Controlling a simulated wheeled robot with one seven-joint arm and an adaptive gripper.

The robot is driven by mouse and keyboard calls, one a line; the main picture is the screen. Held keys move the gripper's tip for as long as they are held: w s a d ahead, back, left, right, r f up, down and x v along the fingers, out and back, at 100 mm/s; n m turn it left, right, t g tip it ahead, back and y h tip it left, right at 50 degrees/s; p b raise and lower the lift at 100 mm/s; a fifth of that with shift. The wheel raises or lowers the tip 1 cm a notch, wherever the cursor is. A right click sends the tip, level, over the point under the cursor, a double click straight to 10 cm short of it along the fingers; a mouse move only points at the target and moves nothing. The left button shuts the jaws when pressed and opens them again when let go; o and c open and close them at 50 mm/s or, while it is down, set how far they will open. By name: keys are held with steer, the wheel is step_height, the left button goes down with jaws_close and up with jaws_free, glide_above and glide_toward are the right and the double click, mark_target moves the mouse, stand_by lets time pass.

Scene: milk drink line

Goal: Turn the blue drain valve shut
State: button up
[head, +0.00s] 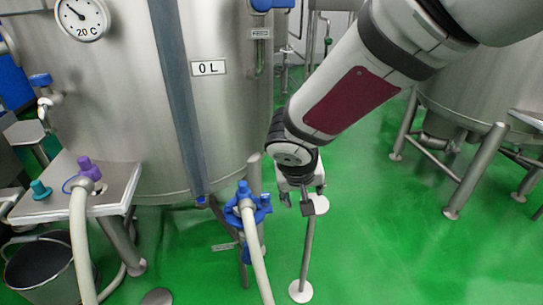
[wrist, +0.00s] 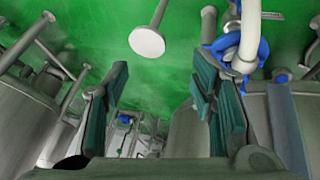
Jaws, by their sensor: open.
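A blue fitting with several lobes (head: 262,208) sits low in front of the steel tank (head: 115,120), with a pale hose (head: 256,262) running down from it. It also shows at the upper right of the wrist view (wrist: 222,46). Another blue-handled tap (head: 41,80) is on the tank's left side. I cannot tell for certain which blue part is the drain valve. My gripper (head: 303,200) hangs to the right of the blue fitting, apart from it. In the wrist view its dark pads (wrist: 162,88) are spread with nothing between them.
A steel side shelf (head: 112,182) holds a purple coupling (head: 88,168) and a teal one (head: 40,188). A dark bucket (head: 42,268) stands below it. A thin post with a round foot (head: 300,291) rises near my gripper.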

mark_target(249, 244)
steer(key=a+f+n+g+y+b, duration=0.1)
steer(key=a+f+y+b, duration=0.3)
steer(key=a+f, duration=1.05)
steer(key=shift+h, duration=0.6)
steer(key=b+x, duration=0.1)
steer(key=x, duration=0.4)
steer(key=d+b+x, duration=0.1)
steer(key=x, duration=0.4)
steer(key=b+x, duration=0.2)
steer(key=x, duration=0.2)
steer(key=shift+s+d+f, duration=0.15)
steer(key=shift+d+f, duration=0.1)
steer(key=shift+f, duration=0.35)
steer(key=shift+c, duration=0.6)
jaws_close()
